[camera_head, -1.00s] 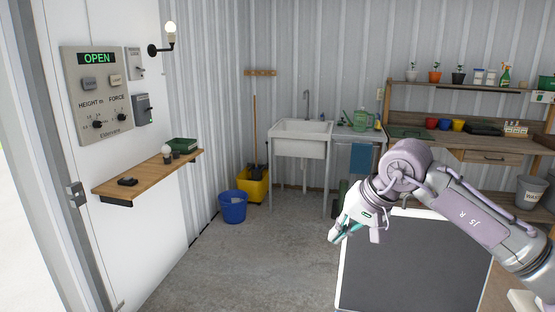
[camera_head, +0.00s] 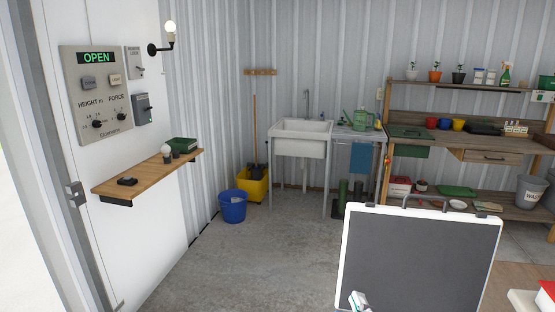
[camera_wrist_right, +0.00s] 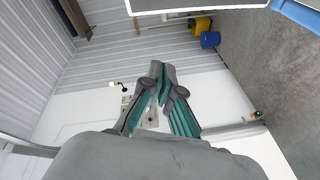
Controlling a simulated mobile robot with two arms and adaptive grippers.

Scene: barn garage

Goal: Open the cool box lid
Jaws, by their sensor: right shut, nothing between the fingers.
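The cool box lid (camera_head: 420,262) is a dark grey panel with a white rim, in the lower right of the head view. It appears to stand raised, with a dark handle and small dark fittings along its top edge. The box body below is out of frame. The lid's white-rimmed edge also shows at the top of the right wrist view (camera_wrist_right: 200,11). My left gripper is not in view.
A workbench (camera_head: 465,142) stands behind the lid, and a sink (camera_head: 300,130) is at the back. A blue bucket (camera_head: 232,207) and yellow mop bucket (camera_head: 254,187) stand on the floor. A wall shelf (camera_head: 148,172) is at left. The middle floor is clear.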

